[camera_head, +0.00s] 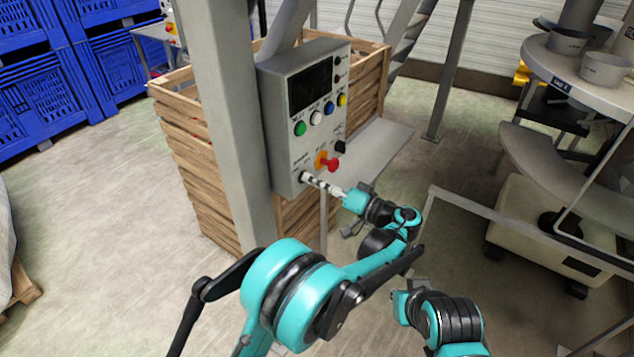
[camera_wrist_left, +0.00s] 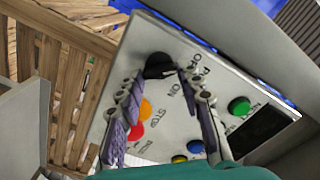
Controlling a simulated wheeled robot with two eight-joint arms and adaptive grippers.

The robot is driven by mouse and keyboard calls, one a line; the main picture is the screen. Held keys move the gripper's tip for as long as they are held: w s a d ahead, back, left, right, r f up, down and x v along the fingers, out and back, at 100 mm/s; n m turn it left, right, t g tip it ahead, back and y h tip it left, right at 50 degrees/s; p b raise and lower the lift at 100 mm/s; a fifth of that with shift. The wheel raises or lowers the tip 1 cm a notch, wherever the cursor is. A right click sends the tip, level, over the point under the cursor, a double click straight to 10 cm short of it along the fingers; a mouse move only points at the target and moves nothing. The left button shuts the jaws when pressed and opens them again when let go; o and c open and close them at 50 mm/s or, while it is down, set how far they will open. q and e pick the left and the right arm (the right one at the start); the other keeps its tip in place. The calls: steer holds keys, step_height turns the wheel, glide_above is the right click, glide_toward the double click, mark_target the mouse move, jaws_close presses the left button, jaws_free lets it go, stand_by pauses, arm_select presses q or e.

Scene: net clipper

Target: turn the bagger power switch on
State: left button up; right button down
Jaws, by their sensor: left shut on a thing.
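The grey control box (camera_head: 290,150) hangs on a steel post in the head view. Its power switch (camera_wrist_left: 158,64) is a black knob beside the printed words POWER, OFF and ON in the left wrist view. My left gripper (camera_head: 307,179) reaches in from the right to the box's lower left front. In the wrist view its two fingers (camera_wrist_left: 160,76) stand on either side of the knob, shut on it. The fingers partly hide the knob in the head view. My right gripper (camera_head: 399,306) is low on the right; its fingers cannot be made out.
A red stop button (camera_head: 332,165) on an orange base sits close to my left fingers. Green (camera_head: 300,129), white, blue and yellow buttons are higher on the panel. Wooden crates (camera_head: 195,165) stand behind the box. A round machine table (camera_head: 560,85) stands right.

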arm_select(q)
steer(key=shift+f+m, duration=0.2)
steer(key=shift+m, duration=8.4)
steer(key=o, duration=1.2)
steer(key=shift+a, duration=0.1)
steer(key=shift+c, duration=0.2)
